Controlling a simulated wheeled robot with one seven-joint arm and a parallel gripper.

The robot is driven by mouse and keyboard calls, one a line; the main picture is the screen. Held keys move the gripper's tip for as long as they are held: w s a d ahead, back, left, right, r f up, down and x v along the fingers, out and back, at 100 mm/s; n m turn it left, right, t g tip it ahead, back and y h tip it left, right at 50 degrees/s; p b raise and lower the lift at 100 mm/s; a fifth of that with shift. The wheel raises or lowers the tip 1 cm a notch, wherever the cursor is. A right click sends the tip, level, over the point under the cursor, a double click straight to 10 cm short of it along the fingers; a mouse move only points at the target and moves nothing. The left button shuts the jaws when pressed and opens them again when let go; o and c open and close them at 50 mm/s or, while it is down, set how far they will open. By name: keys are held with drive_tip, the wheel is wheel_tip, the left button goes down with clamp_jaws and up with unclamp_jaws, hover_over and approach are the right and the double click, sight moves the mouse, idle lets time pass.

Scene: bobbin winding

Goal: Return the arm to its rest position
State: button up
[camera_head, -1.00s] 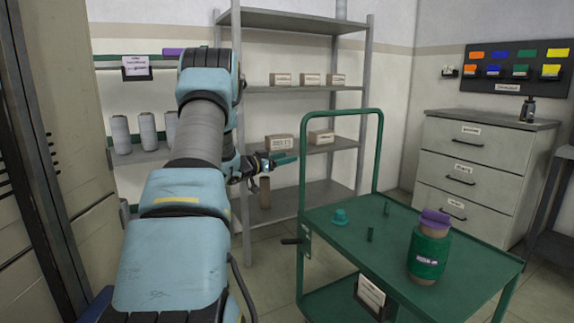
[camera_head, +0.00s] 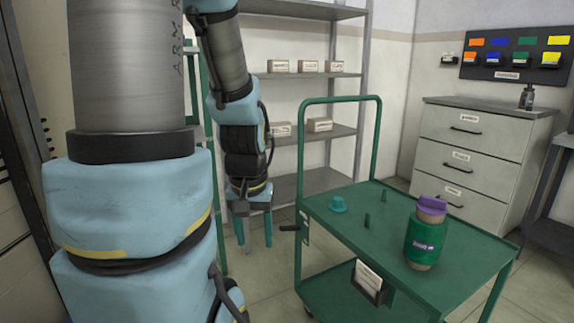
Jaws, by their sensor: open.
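My gripper (camera_head: 254,240) hangs below my folded light-blue and grey arm, left of the green cart (camera_head: 345,238). Its two fingers point down and stand apart, with nothing between them. It is clear of the cart, with a gap to the cart's left edge and its black handle. My upper arm (camera_head: 130,70) fills the left of the view and hides much of the rack behind it.
Grey shelves (camera_head: 318,130) with small boxes stand behind. A drawer cabinet (camera_head: 470,155) is at right.

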wheel_tip(320, 180, up, 17)
drive_tip(key=p, duration=1.6)
drive_tip(key=shift+s+f+p, duration=0.2)
drive_tip(key=shift+s+p, duration=0.1)
drive_tip(key=shift+p, duration=0.05)
drive_tip(key=shift+c, duration=0.3)
